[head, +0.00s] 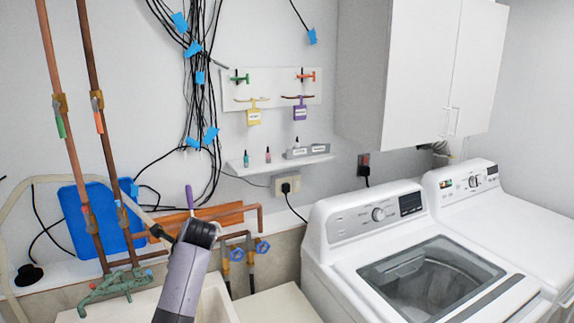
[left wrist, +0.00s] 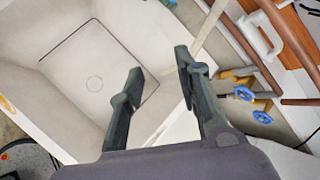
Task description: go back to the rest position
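My left gripper (left wrist: 158,64) shows in the left wrist view with its two dark fingers spread apart and nothing between them. It is above the white sink basin (left wrist: 60,75), near the basin's rim. In the head view my grey left arm rises from the bottom edge in front of the sink (head: 215,300); its gripper fingers cannot be made out there. My right gripper is in neither view.
Copper pipes (head: 108,150) and valves with blue handles (head: 262,247) stand at the wall behind the sink. A white washing machine (head: 335,250) is on the right, below a wall cabinet (head: 400,80). A small shelf (head: 275,163) and key-tag rack (head: 285,88) hang on the wall.

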